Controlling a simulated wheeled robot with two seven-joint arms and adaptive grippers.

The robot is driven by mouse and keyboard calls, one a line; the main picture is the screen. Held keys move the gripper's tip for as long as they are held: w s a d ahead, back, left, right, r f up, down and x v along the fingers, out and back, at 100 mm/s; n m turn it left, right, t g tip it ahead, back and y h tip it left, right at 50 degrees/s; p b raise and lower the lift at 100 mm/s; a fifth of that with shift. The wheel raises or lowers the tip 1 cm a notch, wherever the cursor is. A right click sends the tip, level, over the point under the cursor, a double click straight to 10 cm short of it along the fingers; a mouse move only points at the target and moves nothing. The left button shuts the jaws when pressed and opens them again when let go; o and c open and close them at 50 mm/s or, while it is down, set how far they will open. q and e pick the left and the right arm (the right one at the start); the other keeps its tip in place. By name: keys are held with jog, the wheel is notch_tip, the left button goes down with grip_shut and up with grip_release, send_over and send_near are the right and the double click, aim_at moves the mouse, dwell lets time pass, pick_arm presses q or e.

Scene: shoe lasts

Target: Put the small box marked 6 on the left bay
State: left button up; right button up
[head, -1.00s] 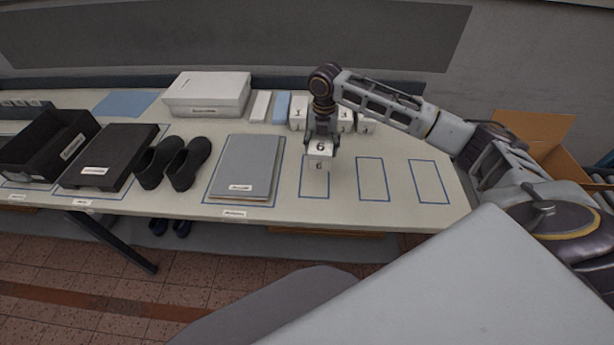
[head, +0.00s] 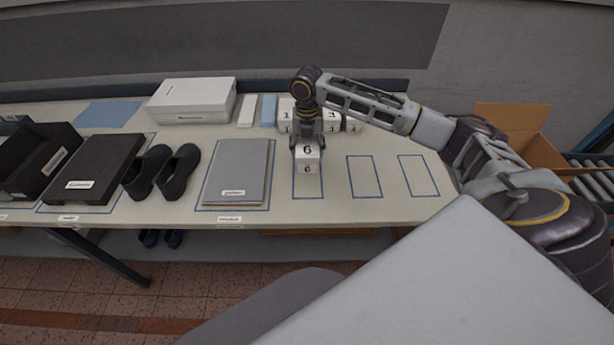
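The small white box marked 6 (head: 308,163) is in the head view, upright over the left bay (head: 307,188), a blue-outlined rectangle on the table. Its number shows on the top and front faces. The box covers the middle and back of the bay; the front strip is bare. I cannot tell whether its underside touches the table. My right gripper (head: 308,147) points down from above with its fingers at both sides of the box, shut on it. My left gripper is not in view.
Two empty outlined bays (head: 365,177) lie to the right. Several numbered white boxes (head: 286,114) stand behind the gripper. A grey folder-like stack (head: 236,172), black shoes (head: 178,170) and a black box lid (head: 92,168) lie to the left. A large white box (head: 192,100) stands at the back.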

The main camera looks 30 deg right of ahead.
send_over(307, 176)
jog(key=shift+f, duration=2.5)
jog(key=shift+f, duration=0.1)
jog(key=shift+f+p, duration=0.3)
jog(key=shift+f, duration=2.1)
jog(key=shift+f, duration=0.1)
jog(key=o, duration=1.1)
notch_tip(307, 176, up, 12)
jog(key=shift+r+b, duration=0.1)
jog(key=shift+b, duration=0.3)
